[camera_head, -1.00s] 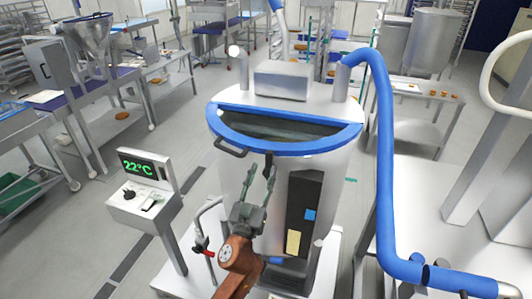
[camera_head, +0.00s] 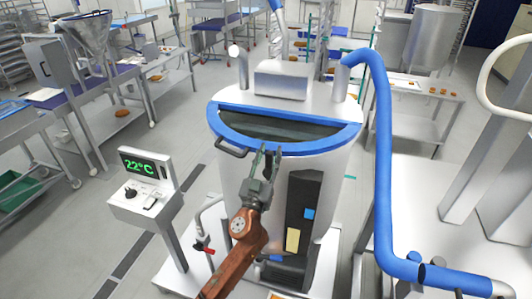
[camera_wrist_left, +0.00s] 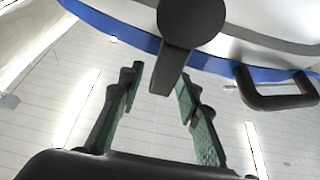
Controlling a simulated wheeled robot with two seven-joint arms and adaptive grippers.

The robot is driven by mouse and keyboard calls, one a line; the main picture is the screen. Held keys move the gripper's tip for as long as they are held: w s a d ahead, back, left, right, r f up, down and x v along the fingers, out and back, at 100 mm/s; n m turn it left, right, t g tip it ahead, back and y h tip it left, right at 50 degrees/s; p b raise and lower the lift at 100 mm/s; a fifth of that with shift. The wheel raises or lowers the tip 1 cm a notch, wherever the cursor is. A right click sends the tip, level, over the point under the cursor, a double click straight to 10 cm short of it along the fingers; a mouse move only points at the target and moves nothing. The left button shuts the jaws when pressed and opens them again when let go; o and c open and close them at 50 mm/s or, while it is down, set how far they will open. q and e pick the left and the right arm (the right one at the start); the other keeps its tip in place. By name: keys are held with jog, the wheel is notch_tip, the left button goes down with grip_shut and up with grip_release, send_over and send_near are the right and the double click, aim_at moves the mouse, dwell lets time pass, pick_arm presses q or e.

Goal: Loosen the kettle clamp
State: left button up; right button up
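The kettle (camera_head: 235,185) is a large steel vessel with a blue rim (camera_head: 300,149), standing at the middle of the head view. Its clamp is a dark round knob (camera_wrist_left: 190,18) with a short lever (camera_wrist_left: 173,68) hanging at the front of the rim in the wrist view. My left gripper (camera_head: 266,158) is open just below the rim and largely hides the clamp in the head view. In the wrist view its fingers (camera_wrist_left: 158,88) are spread on either side of the lever's lower end, with gaps visible. My right gripper is not in view.
A black handle (camera_wrist_left: 278,92) sticks out from the rim beside the clamp. A control post with a 22°C display (camera_head: 143,165) stands left of the kettle. A thick blue hose (camera_head: 383,170) runs down its right side. A red-handled valve (camera_head: 204,249) sits low at left.

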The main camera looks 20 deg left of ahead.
pick_arm(q)
grip_shut()
dwell(0.3)
